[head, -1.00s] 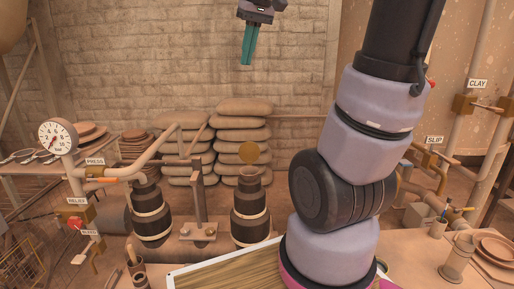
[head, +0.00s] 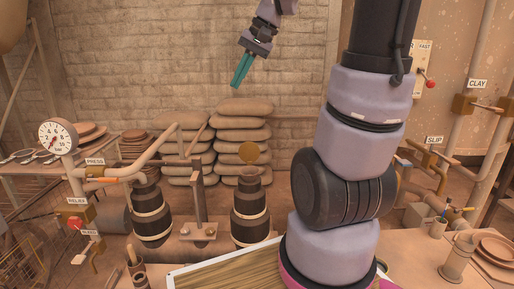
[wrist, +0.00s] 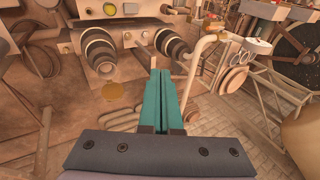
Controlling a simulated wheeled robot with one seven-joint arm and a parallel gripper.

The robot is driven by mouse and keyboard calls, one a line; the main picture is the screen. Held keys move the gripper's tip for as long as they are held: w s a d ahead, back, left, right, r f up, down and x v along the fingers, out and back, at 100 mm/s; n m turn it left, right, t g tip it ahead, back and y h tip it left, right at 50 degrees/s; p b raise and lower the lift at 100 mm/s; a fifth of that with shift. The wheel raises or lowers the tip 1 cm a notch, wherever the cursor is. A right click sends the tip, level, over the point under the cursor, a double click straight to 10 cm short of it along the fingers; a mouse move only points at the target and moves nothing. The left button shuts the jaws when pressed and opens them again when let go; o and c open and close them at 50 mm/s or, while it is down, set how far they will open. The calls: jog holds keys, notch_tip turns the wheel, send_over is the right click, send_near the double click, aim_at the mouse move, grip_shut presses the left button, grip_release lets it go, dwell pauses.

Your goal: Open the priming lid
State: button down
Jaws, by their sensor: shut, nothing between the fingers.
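A flat, round, brass-coloured disc, which looks like the priming lid (head: 249,152), shows just above the small cup (head: 249,172) on the right-hand black-banded pump cylinder (head: 249,212). It faces the head camera and looks raised, with the cup's mouth apparently uncovered; its hinge cannot be made out. In the wrist view the disc (wrist: 118,93) lies left of my fingers, beyond the cup end of the left-hand cylinder (wrist: 97,48). My gripper (head: 235,85) is shut and empty, well above the disc and slightly left of it, with teal fingers (wrist: 165,75) pointing down.
A second banded cylinder (head: 151,215) and an upright post (head: 198,190) stand left of the cup. A pipe (head: 150,155) with the PRESS handle bends beside them. Stacked sacks (head: 243,125) are behind. The air around my gripper is clear.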

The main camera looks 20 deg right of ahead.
jog(key=w+d+f+m+y, duration=0.1)
jog(key=w+d+f+y, duration=0.15)
jog(key=w, duration=0.35)
jog(key=w+d+f+y, duration=0.1)
jog(key=w+d+f, duration=0.15)
jog(key=w, duration=0.25)
jog(key=m+t+y, duration=0.2)
jog(key=m+y, duration=0.2)
send_over(257, 146)
jog(key=d, duration=0.2)
notch_tip(257, 146, down, 17)
jog(key=w+d+f+m+t, duration=0.2)
jog(key=d+f+t, duration=0.3)
jog(key=d+f, duration=0.6)
jog(key=s+a+f+x, duration=0.1)
jog(key=s+x, duration=0.1)
jog(key=x, duration=1)
jog(key=s, duration=0.1)
jog(key=s+r, duration=0.1)
jog(key=s+a, duration=0.1)
jog(key=shift+s+a+r+y, duration=0.1)
jog(key=shift+s+r+y, duration=0.05)
jog(key=shift+r+y, duration=0.25)
